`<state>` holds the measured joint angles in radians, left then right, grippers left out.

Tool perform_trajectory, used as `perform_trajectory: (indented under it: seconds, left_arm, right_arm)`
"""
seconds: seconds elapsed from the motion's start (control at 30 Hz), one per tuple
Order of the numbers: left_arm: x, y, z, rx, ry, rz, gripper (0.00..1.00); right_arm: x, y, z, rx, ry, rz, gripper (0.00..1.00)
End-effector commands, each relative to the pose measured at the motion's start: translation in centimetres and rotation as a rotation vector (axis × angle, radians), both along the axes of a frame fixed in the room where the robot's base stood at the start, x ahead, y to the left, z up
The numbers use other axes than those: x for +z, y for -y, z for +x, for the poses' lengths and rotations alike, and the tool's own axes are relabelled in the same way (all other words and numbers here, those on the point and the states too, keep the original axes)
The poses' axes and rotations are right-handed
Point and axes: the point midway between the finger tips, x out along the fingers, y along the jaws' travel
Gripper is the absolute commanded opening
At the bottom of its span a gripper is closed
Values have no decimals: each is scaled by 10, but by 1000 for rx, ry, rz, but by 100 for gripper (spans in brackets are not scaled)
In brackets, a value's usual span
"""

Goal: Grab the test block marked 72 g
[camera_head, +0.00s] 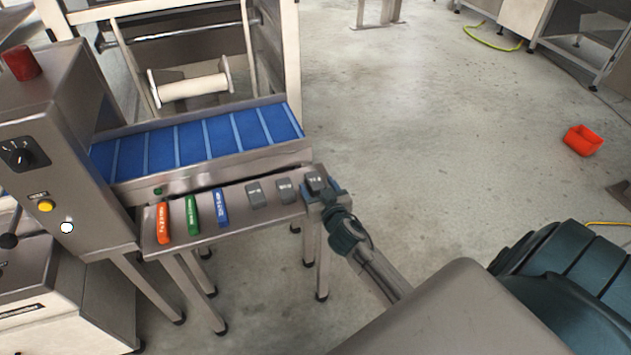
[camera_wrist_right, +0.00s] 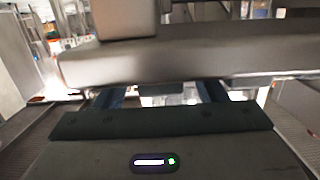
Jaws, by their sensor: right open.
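Three small grey blocks lie in a row at the right part of a narrow metal shelf (camera_head: 235,221): a left one (camera_head: 256,194), a middle one (camera_head: 284,190) and a right one (camera_head: 316,183). Their markings are too small to read, so I cannot tell which is 72 g. My right gripper (camera_head: 325,193) is open at the shelf's right end, close by the right block. In the right wrist view its fingers (camera_wrist_right: 160,96) are spread, with their tips hidden at the shelf edge (camera_wrist_right: 190,62); a grey block (camera_wrist_right: 125,18) stands above that edge, left of centre. My left gripper is out of view.
Orange (camera_head: 163,222), green (camera_head: 192,214) and blue (camera_head: 221,207) labelled pieces lie left on the shelf. A blue conveyor belt (camera_head: 195,140) runs behind it. A control box (camera_head: 60,150) stands at left. A red bin (camera_head: 582,140) lies on open floor at right.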

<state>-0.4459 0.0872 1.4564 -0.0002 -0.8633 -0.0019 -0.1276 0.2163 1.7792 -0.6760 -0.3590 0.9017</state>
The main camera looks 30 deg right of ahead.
Motion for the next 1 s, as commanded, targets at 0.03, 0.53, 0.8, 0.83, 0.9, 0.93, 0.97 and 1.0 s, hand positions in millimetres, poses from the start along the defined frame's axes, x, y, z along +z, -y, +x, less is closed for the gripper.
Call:
perform_trajectory:
  seconds: [0.03, 0.53, 0.8, 0.83, 0.9, 0.93, 0.97, 1.0]
  left_arm:
    - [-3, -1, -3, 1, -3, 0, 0]
    - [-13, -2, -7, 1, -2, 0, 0]
    - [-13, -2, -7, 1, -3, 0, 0]
    - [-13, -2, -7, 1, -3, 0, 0]
    - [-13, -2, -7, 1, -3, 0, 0]
    - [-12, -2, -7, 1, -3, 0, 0]
    - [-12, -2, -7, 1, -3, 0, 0]
    - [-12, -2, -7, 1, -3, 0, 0]
  right_arm:
    - [1, 3, 8, -1, 0, 0, 64]
    - [-4, 6, 23, 0, -1, 0, 45]
    - [-4, 5, 22, 0, 0, 0, 15]
    - [-4, 5, 22, 0, 0, 0, 15]
    - [-4, 5, 22, 0, 0, 0, 15]
    - [-3, 5, 22, 0, 0, 0, 15]
    - [-3, 5, 22, 0, 0, 0, 15]
    - [-2, 5, 22, 0, 0, 0, 15]
